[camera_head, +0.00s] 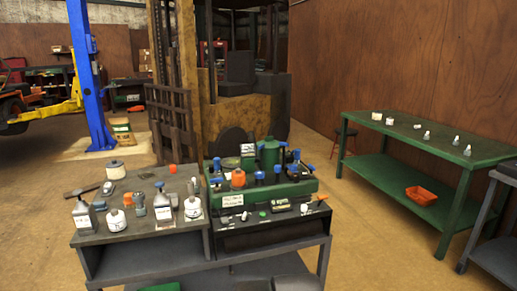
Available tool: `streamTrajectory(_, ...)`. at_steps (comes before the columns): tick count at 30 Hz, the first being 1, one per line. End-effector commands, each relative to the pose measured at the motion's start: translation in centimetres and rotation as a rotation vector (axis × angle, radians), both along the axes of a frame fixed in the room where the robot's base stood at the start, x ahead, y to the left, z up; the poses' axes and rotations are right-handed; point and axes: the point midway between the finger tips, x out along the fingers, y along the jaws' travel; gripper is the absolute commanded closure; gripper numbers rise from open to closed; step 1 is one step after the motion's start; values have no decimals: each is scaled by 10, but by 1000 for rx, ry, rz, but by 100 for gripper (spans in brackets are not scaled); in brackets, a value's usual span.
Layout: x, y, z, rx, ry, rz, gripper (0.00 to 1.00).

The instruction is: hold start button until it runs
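A green machine (312,187) with blue knobs and an orange cap on top sits on the right part of the dark workbench. A black panel (233,222) runs along its front edge. On this panel are a small green button-like spot (262,213), white pieces and a small label plate (280,205). I cannot tell for sure which of these is the start button. No indicator clearly shows whether the machine runs. My gripper is not in view, and nothing visibly touches the panel.
White-labelled bottles (192,208), a hammer (82,191) and a roll (115,169) crowd the bench's left half. A forklift (235,110) stands behind. A green table (375,141) stands at right, with an orange tray (421,195) on its lower shelf. Floor between is clear.

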Motion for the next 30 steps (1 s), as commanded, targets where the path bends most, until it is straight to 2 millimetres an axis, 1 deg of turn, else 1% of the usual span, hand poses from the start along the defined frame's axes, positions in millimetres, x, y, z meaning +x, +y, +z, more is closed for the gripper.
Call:
streamTrajectory(8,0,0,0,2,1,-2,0)
streamTrajectory(9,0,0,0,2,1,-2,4)
streamTrajectory(11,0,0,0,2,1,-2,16)
streamTrajectory(12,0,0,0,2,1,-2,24)
streamTrajectory(14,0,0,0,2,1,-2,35)
streamTrajectory(18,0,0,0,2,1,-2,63)
streamTrajectory(20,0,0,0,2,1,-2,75)
streamTrajectory(21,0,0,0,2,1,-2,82)
streamTrajectory(24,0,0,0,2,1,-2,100)
streamTrajectory(30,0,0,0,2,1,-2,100)
